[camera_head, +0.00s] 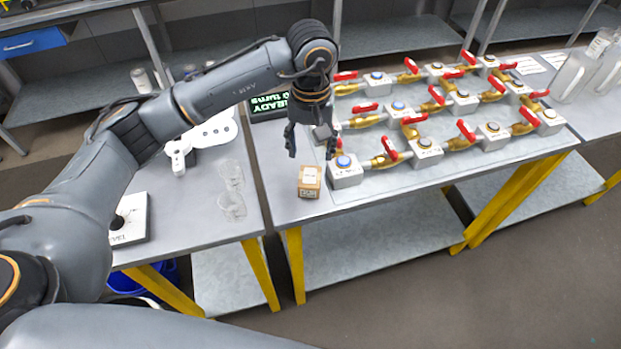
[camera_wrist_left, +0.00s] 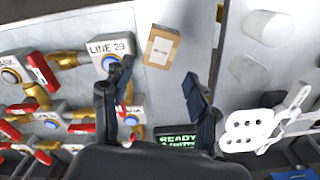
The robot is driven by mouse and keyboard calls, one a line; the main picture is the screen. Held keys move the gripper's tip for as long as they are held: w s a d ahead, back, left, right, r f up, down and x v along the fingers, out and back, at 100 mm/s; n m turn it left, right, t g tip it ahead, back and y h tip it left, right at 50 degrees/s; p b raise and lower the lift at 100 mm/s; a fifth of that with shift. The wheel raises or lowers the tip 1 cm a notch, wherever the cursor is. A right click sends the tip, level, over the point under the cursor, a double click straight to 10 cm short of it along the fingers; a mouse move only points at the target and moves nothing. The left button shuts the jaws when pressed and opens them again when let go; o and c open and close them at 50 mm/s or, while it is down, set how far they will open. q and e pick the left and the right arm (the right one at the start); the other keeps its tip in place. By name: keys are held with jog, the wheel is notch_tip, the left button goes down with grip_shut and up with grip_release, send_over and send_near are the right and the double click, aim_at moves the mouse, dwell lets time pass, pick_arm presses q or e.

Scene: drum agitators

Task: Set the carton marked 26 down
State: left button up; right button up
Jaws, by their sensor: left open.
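A small brown carton (camera_head: 309,182) with a white label stands on the front left corner of the table with the valves. Its number is too small to read. It also shows in the left wrist view (camera_wrist_left: 162,47), beyond my fingertips and apart from them. My left gripper (camera_head: 311,146) is open and empty, pointing down above and behind the carton. In the left wrist view its two fingers (camera_wrist_left: 157,72) are spread wide with nothing between them. My right gripper is not in view.
Brass valves with red handles (camera_head: 389,153) and grey button boxes (camera_head: 345,171) stand right beside the carton. A display reading READY (camera_head: 268,104) is behind. Clear beakers (camera_head: 231,205) and a white holed rack (camera_head: 212,131) are on the left table.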

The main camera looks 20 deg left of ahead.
aim_at(310, 176)
pick_arm(q)
notch_tip(310, 176, down, 5)
jog(key=shift+f+p, duration=0.1)
jog(key=shift+p, duration=0.5)
notch_tip(310, 176, down, 5)
jog(key=p, duration=0.3)
jog(key=shift+w+a, duration=0.1)
jog(key=shift+f, duration=0.25)
jog(key=shift+c, duration=0.4)
jog(key=c, duration=0.9)
